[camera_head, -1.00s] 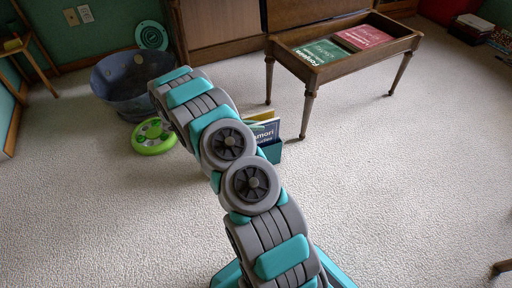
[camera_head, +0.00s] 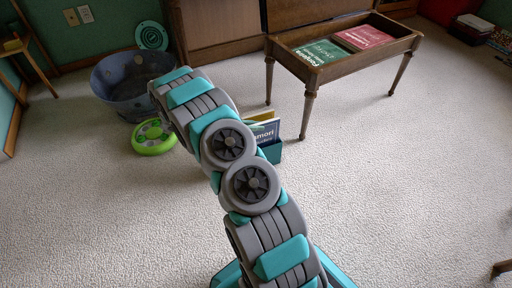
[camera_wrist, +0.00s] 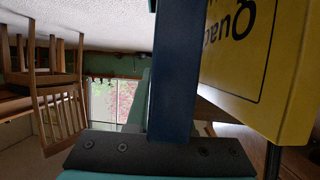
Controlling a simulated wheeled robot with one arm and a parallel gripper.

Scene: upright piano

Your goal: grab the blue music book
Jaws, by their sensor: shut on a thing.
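The blue music book (camera_head: 264,137) shows in the head view as a dark blue cover with white lettering, partly hidden behind my arm. In the wrist view the blue book (camera_wrist: 174,65) is a dark blue upright strip seen edge-on. My gripper (camera_wrist: 172,112) is shut on it; the dark bolted plate of the gripper crosses the bottom. The yellow book (camera_wrist: 262,60), with part of its title, is close on the right.
A wooden bench (camera_head: 308,92) holding green and red books stands behind the holder. A grey-blue tub (camera_head: 113,95) and a green round object (camera_head: 153,137) lie left on the carpet.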

